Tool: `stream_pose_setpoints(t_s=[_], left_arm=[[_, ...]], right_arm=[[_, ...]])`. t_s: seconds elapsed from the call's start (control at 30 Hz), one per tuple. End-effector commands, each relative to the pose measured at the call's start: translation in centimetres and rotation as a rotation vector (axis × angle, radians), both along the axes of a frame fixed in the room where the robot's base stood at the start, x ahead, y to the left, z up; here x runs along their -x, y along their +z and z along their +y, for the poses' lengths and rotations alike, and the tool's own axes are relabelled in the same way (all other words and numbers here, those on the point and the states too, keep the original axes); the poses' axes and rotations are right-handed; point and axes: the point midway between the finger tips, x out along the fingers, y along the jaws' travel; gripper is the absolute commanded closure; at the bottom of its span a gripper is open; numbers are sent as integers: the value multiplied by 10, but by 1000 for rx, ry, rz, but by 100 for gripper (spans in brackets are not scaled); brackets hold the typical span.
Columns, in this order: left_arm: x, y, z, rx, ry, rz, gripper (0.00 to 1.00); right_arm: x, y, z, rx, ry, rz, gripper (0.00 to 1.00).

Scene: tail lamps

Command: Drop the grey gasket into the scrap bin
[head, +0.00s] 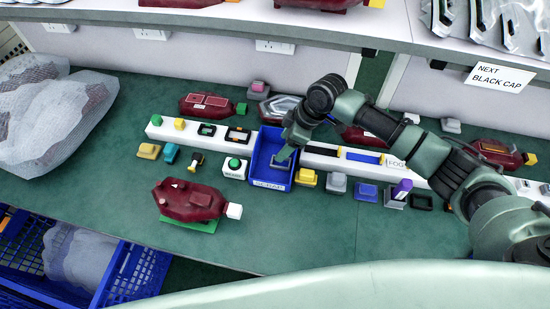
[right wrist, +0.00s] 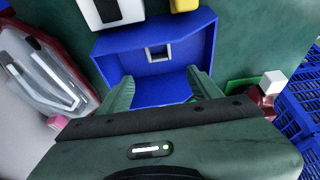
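The blue bin (head: 259,155) stands mid-bench with a small label on its front; I take it for the scrap bin. It also shows in the right wrist view (right wrist: 115,42). A small grey square frame, apparently the grey gasket (right wrist: 149,56), lies inside the bin beyond my fingertips. My right gripper (head: 285,157) reaches down over the bin. In the right wrist view its two fingers (right wrist: 162,82) stand wide apart with nothing visible between them. In the head view the arm and fingers partly hide the bin's inside. My left gripper is not in view.
A white box with a green button (head: 234,168) stands left of the bin and a yellow block (head: 306,177) right of it. A dark red lamp housing (head: 190,200) lies front left on a green base. Small parts line the bench. The front middle bench is clear.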

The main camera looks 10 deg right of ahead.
Motion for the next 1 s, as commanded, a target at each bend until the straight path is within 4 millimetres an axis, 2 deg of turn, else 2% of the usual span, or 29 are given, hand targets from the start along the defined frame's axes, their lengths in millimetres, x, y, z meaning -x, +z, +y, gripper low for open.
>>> stream_pose_setpoints(t_s=[0.17, 0.43, 0.6, 1.0], left_arm=[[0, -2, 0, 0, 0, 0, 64], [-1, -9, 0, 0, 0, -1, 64], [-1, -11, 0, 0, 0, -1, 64], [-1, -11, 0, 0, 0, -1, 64]], right_arm=[[1, 9, -4, 0, 0, -2, 36], [7, 51, -20, 0, 1, -4, 36], [11, 68, -27, 0, 0, 0, 36], [11, 72, -28, 0, 0, 0, 36]])
